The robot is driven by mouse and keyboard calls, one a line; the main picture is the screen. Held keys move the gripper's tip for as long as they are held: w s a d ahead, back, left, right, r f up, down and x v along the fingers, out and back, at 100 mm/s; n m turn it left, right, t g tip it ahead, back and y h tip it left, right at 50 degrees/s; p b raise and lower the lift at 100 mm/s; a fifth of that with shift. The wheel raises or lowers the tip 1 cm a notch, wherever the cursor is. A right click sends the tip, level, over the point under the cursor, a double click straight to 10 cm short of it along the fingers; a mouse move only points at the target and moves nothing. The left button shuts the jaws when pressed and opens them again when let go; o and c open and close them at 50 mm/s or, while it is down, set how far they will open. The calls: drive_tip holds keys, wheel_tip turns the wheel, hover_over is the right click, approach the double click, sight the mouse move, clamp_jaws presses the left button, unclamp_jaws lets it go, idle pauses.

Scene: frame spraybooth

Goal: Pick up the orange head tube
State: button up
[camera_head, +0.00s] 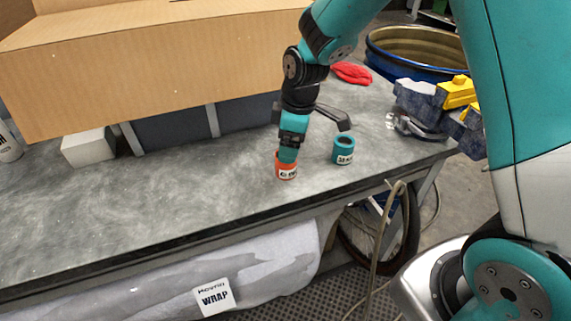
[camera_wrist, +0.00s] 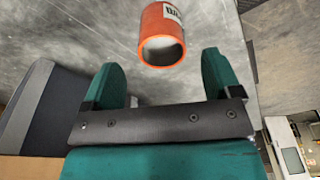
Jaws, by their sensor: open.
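The orange head tube (camera_head: 286,170) stands upright on the grey workbench, with a white label on its side. In the head view my gripper (camera_head: 288,153) is right at its top and hides part of it. In the wrist view the orange head tube (camera_wrist: 163,48) lies ahead of my gripper (camera_wrist: 165,75), its open round end facing the camera. The two teal fingers are spread apart, with the tube between and beyond their tips.
A teal tube (camera_head: 343,150) with a white label stands close to the right. A large cardboard box (camera_head: 160,70) is behind to the left, and a red cloth (camera_head: 351,73) lies farther back. The workbench (camera_head: 150,210) is clear at the left; its front edge is near.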

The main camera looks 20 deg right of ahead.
drive_tip(key=shift+w+a+f+p, duration=0.1)
drive_tip(key=shift+a+f+p, duration=0.1)
drive_tip(key=shift+f, duration=0.8)
drive_tip(key=shift+a+f+p, duration=0.15)
drive_tip(key=shift+f, duration=0.8)
drive_tip(key=shift+w+a+f+p, duration=0.1)
drive_tip(key=shift+a+f+p, duration=0.1)
drive_tip(key=shift+f, duration=0.8)
drive_tip(key=c, duration=1)
drive_tip(key=shift+c, duration=0.5)
drive_tip(key=shift+r, duration=0.15)
